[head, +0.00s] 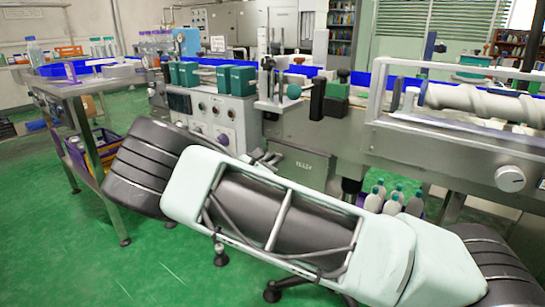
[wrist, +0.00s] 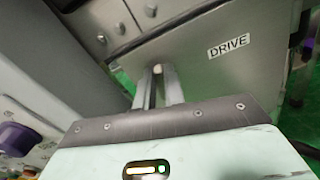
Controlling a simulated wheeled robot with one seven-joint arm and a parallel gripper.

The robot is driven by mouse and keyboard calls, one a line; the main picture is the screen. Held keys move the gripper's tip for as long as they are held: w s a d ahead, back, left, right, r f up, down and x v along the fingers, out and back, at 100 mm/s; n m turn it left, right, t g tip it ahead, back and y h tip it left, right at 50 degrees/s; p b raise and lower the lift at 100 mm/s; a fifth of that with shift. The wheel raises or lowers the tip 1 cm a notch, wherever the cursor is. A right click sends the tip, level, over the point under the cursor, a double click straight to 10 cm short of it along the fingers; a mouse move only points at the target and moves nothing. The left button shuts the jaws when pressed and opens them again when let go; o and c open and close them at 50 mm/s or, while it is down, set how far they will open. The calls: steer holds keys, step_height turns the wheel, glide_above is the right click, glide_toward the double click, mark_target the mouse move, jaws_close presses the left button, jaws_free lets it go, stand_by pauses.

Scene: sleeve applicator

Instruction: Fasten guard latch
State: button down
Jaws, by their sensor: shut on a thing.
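My gripper (wrist: 158,78) reaches to the left edge of a grey metal guard panel (wrist: 225,70) labelled DRIVE in the wrist view. Its two fingers are close together, shut on a small part at that edge, which looks like the guard latch (wrist: 157,69). The fingers hide most of this part, so its position cannot be made out. In the head view my gripper (head: 266,158) is small and partly behind my pale arm, at the left of the labelled panel (head: 303,170) low on the machine front.
A control box (head: 222,115) with knobs is left of the panel. Green-topped bottles (head: 385,198) stand low to the right. A steel side table (head: 85,83) is at the left. A clear-framed screw conveyor (head: 480,100) is at the right. Green floor is open at front left.

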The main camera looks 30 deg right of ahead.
steer(key=shift+s+d+f+m+p, duration=0.15)
steer(key=shift+m+p, duration=0.4)
steer(key=shift+m, duration=2)
steer(key=shift+s+a+f+m+p, duration=0.1)
steer(key=shift+s+f+m+p, duration=0.35)
steer(key=shift+m, duration=2.05)
steer(key=shift+w+d+f+m+p, duration=0.1)
steer(key=shift+m+p, duration=0.6)
steer(key=shift+m, duration=1.85)
steer(key=c, duration=1.5)
jaws_free()
steer(key=p+v, duration=0.2)
steer(key=v, duration=1.5)
steer(key=shift+r, duration=0.1)
